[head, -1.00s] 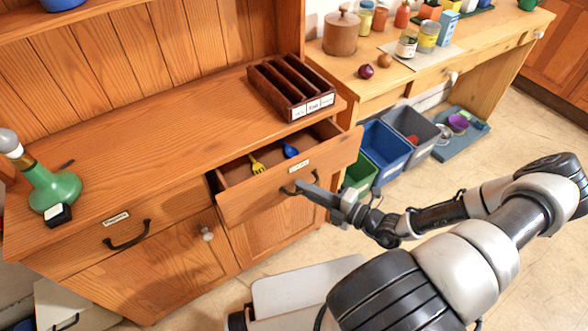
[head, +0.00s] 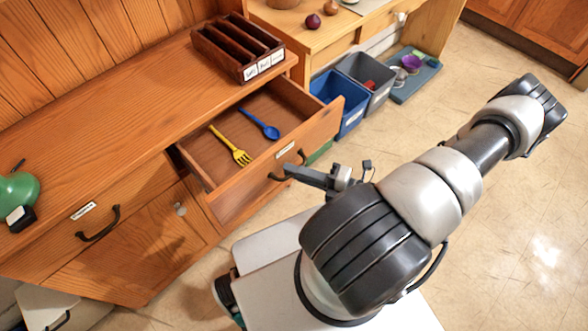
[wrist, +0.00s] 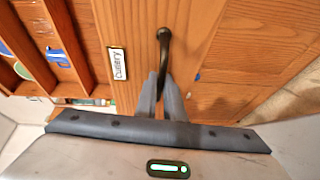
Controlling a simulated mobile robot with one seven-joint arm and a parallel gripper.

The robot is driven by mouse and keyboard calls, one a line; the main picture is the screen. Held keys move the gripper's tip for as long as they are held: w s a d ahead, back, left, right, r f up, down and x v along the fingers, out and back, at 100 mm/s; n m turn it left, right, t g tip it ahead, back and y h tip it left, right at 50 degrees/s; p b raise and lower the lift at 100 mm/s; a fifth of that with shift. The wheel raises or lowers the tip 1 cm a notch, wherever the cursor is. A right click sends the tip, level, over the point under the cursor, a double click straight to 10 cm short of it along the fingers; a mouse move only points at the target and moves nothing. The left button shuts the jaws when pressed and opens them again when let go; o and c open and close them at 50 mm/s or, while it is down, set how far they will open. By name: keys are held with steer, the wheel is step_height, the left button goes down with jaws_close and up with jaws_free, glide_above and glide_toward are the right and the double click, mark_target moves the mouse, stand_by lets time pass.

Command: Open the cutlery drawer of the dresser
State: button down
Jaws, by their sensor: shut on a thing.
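The wooden dresser (head: 110,135) has its right drawer, the cutlery drawer (head: 205,172), pulled well out. A yellow fork (head: 231,146) and a blue spoon (head: 261,125) lie inside it. In the wrist view its front carries a "Cutlery" label (wrist: 118,64) beside a dark curved handle (wrist: 164,45). My gripper (head: 288,170) is at this handle; in the wrist view its fingers (wrist: 165,82) are shut on the handle's lower end. The fingers hide that end of the handle.
A dark divided tray (head: 238,48) stands on the dresser top. The left drawer, with its own handle (head: 99,223), is shut. Blue (head: 352,118) and grey (head: 375,75) bins stand on the floor right of the drawer. Open floor (head: 500,215) lies to the right.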

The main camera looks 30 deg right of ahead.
steer(key=c, duration=1.9)
jaws_free()
steer(key=shift+o, duration=0.2)
steer(key=v, duration=1.7)
steer(key=shift+s, duration=0.25)
